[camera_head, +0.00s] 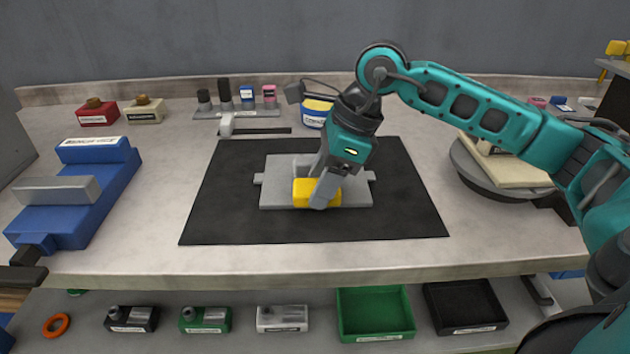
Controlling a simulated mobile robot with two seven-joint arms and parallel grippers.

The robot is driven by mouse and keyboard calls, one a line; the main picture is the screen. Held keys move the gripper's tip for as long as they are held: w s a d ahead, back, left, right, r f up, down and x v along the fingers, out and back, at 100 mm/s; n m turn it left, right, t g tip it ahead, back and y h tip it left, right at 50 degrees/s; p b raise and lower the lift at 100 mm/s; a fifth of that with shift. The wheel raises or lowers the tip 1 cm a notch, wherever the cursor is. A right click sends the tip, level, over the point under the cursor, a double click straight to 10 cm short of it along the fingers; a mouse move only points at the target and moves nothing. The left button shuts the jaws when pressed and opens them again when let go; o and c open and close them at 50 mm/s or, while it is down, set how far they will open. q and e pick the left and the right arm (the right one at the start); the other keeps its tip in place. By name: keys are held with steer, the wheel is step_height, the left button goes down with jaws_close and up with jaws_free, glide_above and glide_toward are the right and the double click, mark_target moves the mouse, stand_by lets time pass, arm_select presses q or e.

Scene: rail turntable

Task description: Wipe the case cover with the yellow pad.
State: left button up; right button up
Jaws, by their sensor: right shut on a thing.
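The yellow pad (303,193) is on or just over the grey case cover (275,178), near the cover's middle; I cannot tell whether it touches. The cover is a flat plate with a small tab on each side. It lies on the black mat (230,217). My right gripper (318,190) reaches down from the upper right and is shut on the pad. Its fingers hide part of the pad and part of the cover behind it. My left gripper is not in view.
A blue vise (85,200) stands at the left. A round turntable (475,180) with a pale board is at the right. Several small tools stand at the back. Below the table edge, a shelf holds a green bin (375,312) and a black bin (466,306).

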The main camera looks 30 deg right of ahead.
mark_target(350, 197)
steer(key=shift+s+d+f, duration=0.1)
steer(key=shift+d+f, duration=0.05)
steer(key=shift+s+d+b, duration=0.45)
steer(key=shift+d+b, duration=0.1)
steer(key=shift+d, duration=0.2)
steer(key=shift+s+d+r, duration=0.2)
steer(key=shift+s+d, duration=0.05)
steer(key=shift+d, duration=0.2)
steer(key=shift+b, duration=0.3)
steer(key=shift+s+d+f+b, duration=0.1)
steer(key=shift+s+d+b, duration=0.2)
steer(key=shift+d+b, duration=0.2)
steer(key=shift+s+d+f+b, duration=0.1)
steer(key=shift+s+d+b, duration=0.2)
steer(key=shift+d+b, duration=0.15)
steer(key=shift+s+d+r, duration=0.1)
steer(key=shift+s+d, duration=0.15)
steer(key=shift+d, duration=0.1)
